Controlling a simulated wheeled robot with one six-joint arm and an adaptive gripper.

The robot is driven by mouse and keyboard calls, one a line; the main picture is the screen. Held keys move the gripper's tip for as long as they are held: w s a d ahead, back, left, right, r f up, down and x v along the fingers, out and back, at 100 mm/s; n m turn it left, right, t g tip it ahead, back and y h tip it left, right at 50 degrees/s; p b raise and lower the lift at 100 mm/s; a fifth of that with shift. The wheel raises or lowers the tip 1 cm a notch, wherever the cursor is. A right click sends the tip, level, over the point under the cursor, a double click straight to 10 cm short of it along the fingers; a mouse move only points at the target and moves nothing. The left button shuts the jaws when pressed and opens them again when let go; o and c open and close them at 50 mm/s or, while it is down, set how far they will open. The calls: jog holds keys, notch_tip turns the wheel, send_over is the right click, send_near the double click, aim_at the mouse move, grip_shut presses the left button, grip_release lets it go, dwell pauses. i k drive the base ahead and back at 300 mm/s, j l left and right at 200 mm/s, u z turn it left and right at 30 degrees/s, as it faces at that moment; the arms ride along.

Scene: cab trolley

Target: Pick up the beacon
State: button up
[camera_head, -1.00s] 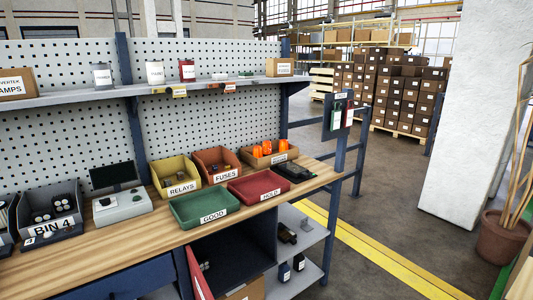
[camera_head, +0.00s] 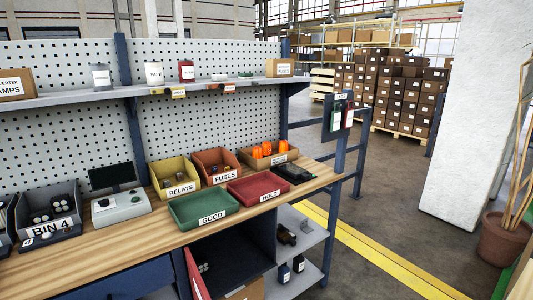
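Orange beacons (camera_head: 267,148) stand in a small open cardboard box (camera_head: 271,162) at the back right of the wooden workbench (camera_head: 108,248). Several orange tops show above the box rim; their lower parts are hidden by its front wall. My gripper is not in view, and nothing of my arm shows.
A red HOLD tray (camera_head: 257,187) and green GOOD tray (camera_head: 203,208) lie in front. Yellow RELAYS (camera_head: 175,177) and orange FUSES (camera_head: 214,166) bins stand left of the box. A black device (camera_head: 294,173) lies at right. A shelf (camera_head: 205,88) overhangs the bench's back.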

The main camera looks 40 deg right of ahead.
aim_at(266, 145)
jog(key=l+u, duration=0.3)
jog(key=l, duration=1.8)
